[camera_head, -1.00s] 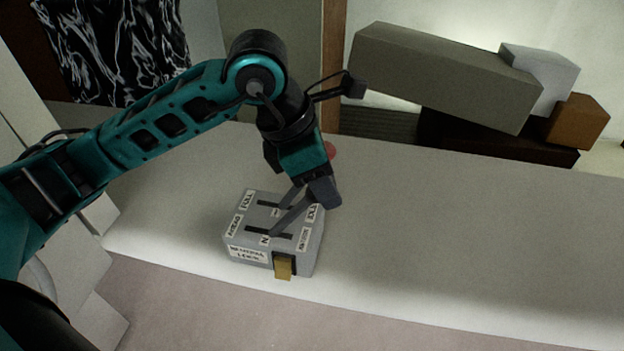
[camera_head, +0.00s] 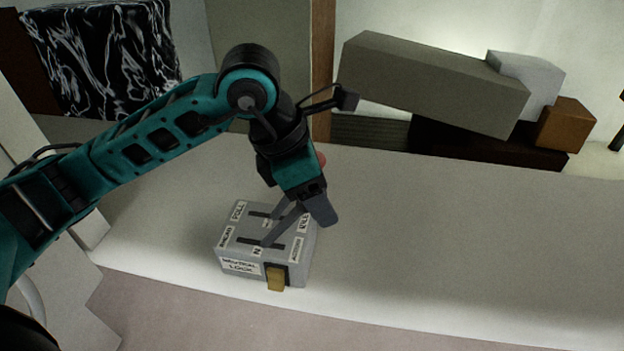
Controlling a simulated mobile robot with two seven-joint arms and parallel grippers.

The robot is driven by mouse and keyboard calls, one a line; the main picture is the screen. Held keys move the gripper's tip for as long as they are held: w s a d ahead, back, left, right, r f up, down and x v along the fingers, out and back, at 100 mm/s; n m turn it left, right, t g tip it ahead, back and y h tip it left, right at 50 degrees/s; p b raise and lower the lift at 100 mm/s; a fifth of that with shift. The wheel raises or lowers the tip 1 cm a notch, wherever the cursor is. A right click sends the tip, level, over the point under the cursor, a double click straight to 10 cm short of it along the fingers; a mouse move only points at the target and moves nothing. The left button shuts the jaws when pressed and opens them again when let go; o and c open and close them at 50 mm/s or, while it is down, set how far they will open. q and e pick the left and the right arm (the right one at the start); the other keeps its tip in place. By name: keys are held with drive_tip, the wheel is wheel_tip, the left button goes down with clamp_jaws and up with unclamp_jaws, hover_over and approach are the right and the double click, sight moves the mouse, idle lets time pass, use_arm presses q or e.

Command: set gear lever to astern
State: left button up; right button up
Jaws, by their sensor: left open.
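The grey control box (camera_head: 228,268) sits near the front edge of the white surface. Its top has two dark slots with labels, including N by the near slot and FULL by the far one. A grey gear lever (camera_head: 280,229) rises from the near slot close to N, leaning up and right in the picture. A second grey lever (camera_head: 279,207) rises from the far slot. My left gripper (camera_head: 318,206) is open, at the upper ends of the levers, and hides them. I cannot tell whether it touches the gear lever. My right gripper is not in view.
A yellow tab (camera_head: 276,279) sits on the box's front face. A red round thing (camera_head: 321,160) shows partly behind my left gripper. Grey-brown, light grey and orange blocks (camera_head: 430,84) stand at the back right. The white surface right of the box is clear.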

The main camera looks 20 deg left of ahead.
use_arm(q)
drive_tip(key=p+v, duration=0.1)
drive_tip(key=v, duration=1.1)
drive_tip(key=shift+r, duration=0.35)
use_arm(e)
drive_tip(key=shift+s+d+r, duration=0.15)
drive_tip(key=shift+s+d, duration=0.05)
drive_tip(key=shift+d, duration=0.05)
use_arm(q)
drive_tip(key=shift+a, duration=0.1)
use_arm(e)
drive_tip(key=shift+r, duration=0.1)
use_arm(q)
drive_tip(key=shift+s, duration=0.1)
